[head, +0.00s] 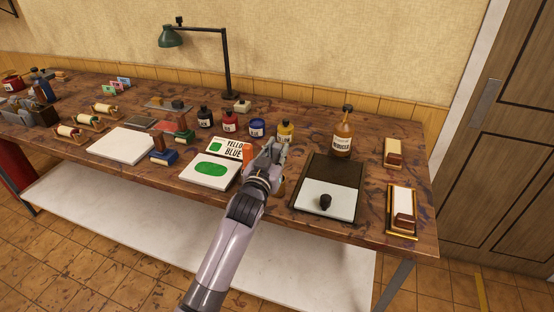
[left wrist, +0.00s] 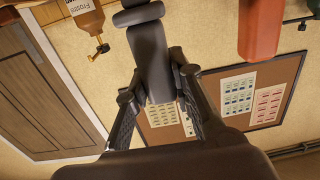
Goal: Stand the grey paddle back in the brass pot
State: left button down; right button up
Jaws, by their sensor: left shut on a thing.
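My left gripper (head: 279,149) is over the middle of the table's front half, in front of the yellow-labelled bottle. In the left wrist view, its two fingers (left wrist: 157,90) stand on either side of a dark grey piece (left wrist: 155,58), which looks like the grey paddle held between the tips. In the head view, my gripper and arm hide most of the paddle. My right gripper is out of view.
An amber bottle (head: 342,138) stands right of the gripper, behind a dark board with a white plate (head: 316,190) and black knob. An orange piece (head: 248,156) is close to the gripper's left. White slabs, cards, ink bottles and rollers lie farther left.

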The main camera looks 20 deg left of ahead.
pick_arm(q)
jog(key=shift+f+b, duration=0.35)
jog(key=shift+f, duration=0.35)
dwell(0.3)
jog(key=c, duration=1.3)
grip_release()
jog(key=s, duration=1.2)
